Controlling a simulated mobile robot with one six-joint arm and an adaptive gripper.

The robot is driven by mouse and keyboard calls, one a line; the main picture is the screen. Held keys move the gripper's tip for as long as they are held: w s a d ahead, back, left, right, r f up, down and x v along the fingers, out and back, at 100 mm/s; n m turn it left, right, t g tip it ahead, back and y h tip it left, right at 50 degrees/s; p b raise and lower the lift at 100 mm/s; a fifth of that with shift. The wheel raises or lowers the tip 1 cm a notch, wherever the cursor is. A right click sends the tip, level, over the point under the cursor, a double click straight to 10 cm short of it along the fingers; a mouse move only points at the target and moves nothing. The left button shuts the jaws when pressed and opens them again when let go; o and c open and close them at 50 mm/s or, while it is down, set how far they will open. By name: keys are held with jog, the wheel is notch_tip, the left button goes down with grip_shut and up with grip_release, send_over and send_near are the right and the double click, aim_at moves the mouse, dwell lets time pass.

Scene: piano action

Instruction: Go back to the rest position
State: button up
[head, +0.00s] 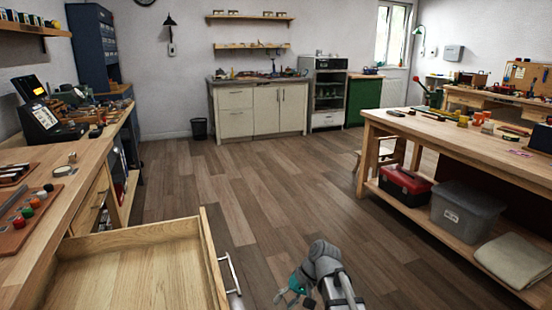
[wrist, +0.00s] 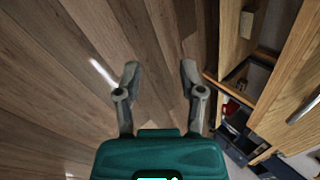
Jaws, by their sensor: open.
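My gripper (head: 291,290) shows at the bottom of the head view, low over the wooden floor, just right of a pulled-out drawer (head: 206,262). In the wrist view my gripper (wrist: 157,75) has its two grey fingers apart, with bare floor between them and nothing held. The drawer looks empty; its near part is cut off by the frame. Its metal handle (head: 232,275) is on its right front, close to my gripper but apart from it.
A workbench (head: 75,190) with a cash register (head: 45,118) runs along the left. A wooden table (head: 455,137) stands at right, with a red toolbox (head: 405,185) and grey bin (head: 465,208) on its lower shelf. The floor (head: 250,190) between is clear.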

jog(key=s+d+f+m+t+h+b, duration=0.1)
jog(key=s+d+f+h, duration=0.2)
jog(key=d, duration=0.4)
jog(key=s+d+f+t+h+b, duration=0.1)
jog(key=s+d+f+h, duration=0.25)
jog(key=d, duration=0.45)
notch_tip(320, 180, up, 38)
jog(key=p, duration=3.7)
jog(key=shift+w, duration=0.35)
